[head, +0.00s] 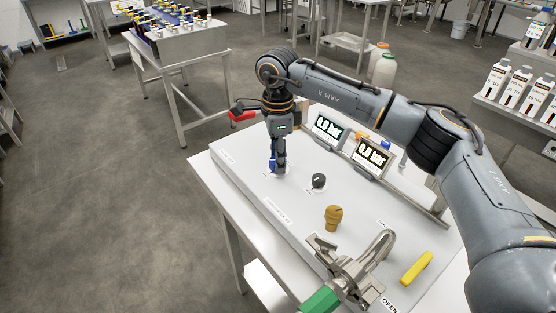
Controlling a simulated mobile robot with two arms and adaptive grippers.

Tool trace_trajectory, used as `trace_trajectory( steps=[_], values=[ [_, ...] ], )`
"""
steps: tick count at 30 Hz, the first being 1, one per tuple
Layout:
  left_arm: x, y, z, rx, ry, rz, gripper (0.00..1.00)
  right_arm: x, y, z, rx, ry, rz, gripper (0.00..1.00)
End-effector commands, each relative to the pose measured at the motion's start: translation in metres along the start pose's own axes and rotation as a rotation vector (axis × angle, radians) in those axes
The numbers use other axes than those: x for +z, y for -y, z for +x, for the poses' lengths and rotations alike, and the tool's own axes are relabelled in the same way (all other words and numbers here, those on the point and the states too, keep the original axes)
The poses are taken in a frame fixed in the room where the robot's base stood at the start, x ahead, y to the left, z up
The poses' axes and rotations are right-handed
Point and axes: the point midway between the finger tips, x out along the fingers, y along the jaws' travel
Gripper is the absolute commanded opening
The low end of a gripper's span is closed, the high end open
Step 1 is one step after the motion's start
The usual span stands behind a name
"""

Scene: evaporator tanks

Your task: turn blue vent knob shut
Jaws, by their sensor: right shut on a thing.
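The blue vent knob (272,161) is at the far left part of the grey panel (240,165) on the table, largely hidden by my right gripper. My right gripper (279,166) points straight down from above and is shut on the blue knob. Only a strip of blue shows between and beside the dark fingers. The way the knob is turned cannot be made out. My left gripper is not in the head view.
A black knob (319,182) and a brown knob (333,217) stand nearby on the panel. Two displays (370,156) stand behind them. A metal clamp-like fitting (352,268), a yellow handle (416,268) and a green handle (320,300) are nearer. A red handle (242,115) shows beside my gripper.

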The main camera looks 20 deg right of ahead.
Motion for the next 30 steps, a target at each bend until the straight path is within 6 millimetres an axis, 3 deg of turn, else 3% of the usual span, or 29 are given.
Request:
trace_trajectory(
  steps=[15, 30],
  values=[
    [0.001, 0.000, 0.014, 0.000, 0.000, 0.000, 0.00, 0.001, 0.001, -0.001, -0.005, 0.003, -0.446, 0.07],
    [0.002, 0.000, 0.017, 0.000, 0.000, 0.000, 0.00, 0.001, 0.000, -0.001, -0.003, 0.003, -0.633, 0.07]
  ],
)
